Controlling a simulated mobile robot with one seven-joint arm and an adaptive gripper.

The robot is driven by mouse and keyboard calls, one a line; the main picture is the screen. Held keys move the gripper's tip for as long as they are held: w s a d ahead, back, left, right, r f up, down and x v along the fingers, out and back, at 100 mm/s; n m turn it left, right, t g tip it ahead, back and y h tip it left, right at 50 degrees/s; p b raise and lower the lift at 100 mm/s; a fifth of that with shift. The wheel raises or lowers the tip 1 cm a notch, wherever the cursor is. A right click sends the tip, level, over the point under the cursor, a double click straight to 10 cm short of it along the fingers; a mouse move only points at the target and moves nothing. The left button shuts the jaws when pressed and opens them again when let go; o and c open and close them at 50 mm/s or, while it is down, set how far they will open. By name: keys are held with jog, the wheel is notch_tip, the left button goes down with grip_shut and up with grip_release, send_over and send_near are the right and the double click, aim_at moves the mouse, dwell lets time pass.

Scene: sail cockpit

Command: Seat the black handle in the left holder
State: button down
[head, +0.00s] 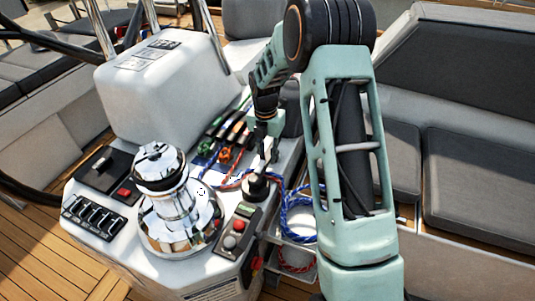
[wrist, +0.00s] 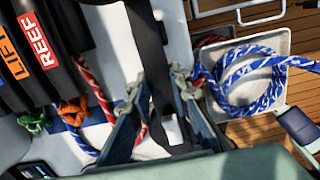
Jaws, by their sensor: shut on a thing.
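The black handle (wrist: 148,42) shows in the wrist view as a long dark bar running down between my fingers. My gripper (wrist: 160,85) is shut on it, with one finger on each side. In the head view my gripper (head: 267,150) points down over the console, beside the coloured lines. A round black piece (head: 256,187) is just below it; I cannot tell whether this is part of the handle. I cannot make out the left holder for certain in either view.
A chrome winch (head: 178,215) stands left of my gripper on the white console. A panel with red and grey buttons (head: 235,238) is in front. Blue rope (head: 297,218) lies in a light tray at right. Labelled black levers (wrist: 35,50) and coloured lines are close by.

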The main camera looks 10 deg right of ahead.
jog(key=shift+f+b, duration=0.3)
jog(key=shift+f, duration=0.25)
dwell(0.4)
jog(key=c, duration=1.7)
grip_release()
jog(key=shift+o, duration=0.5)
jog(key=o, duration=0.4)
jog(key=shift+r+p, duration=3.3)
jog(key=shift+r, duration=1.25)
